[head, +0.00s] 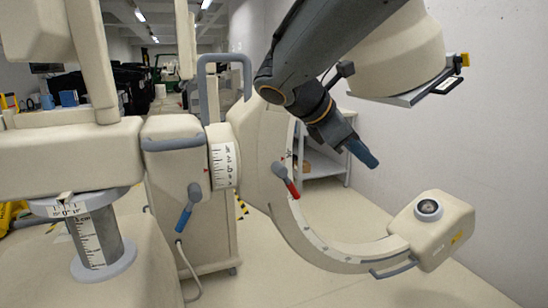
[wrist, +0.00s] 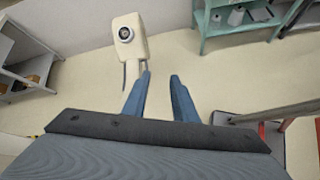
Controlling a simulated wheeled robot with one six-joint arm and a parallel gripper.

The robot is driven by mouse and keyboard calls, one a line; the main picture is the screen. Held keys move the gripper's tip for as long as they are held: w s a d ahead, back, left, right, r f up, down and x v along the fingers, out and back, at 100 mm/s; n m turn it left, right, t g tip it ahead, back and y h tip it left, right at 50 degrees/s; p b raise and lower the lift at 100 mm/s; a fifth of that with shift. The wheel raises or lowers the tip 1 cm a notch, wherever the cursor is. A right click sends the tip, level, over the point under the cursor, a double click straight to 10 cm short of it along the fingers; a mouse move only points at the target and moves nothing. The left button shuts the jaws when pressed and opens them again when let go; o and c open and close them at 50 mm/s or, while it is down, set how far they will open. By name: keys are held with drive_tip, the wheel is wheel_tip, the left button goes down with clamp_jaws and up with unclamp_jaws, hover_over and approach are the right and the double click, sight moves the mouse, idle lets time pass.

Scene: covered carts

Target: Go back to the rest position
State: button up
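My gripper (head: 367,160) is in the head view, at the end of my dark arm that reaches in from the top. It hangs in the air, pointing down and right, above and left of the beige box at the lower end of a C-shaped machine arm (head: 330,253). In the wrist view my gripper (wrist: 160,76) shows two blue fingers, spread apart with bare floor between them and nothing held. The beige box (wrist: 125,50) with its round dark lens lies beyond the left fingertip; they look apart.
The beige machine has a blue-handled lever (head: 187,215), a red-handled lever (head: 286,181) and an upper round housing (head: 405,55) close behind my arm. A grey shelf (head: 325,165) stands by the wall. A teal shelf (wrist: 225,28) stands upper right. Floor is clear at lower right in the head view.

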drive_tip(key=s+f+m+g+y+b, duration=0.1)
drive_tip(key=s+f+m+y, duration=0.2)
drive_tip(key=f, duration=0.7)
drive_tip(key=s+f+m+g+y+b, duration=0.1)
drive_tip(key=s+f+m+y+b, duration=0.1)
drive_tip(key=s+f+m, duration=0.5)
drive_tip(key=s+f+m+g+y+b, duration=0.2)
drive_tip(key=s+f+m+y, duration=0.2)
drive_tip(key=f, duration=1)
drive_tip(key=s+m, duration=0.2)
drive_tip(key=m, duration=0.2)
drive_tip(key=shift+d+f+m, duration=0.15)
drive_tip(key=shift+f+m, duration=0.05)
drive_tip(key=shift+m, duration=0.1)
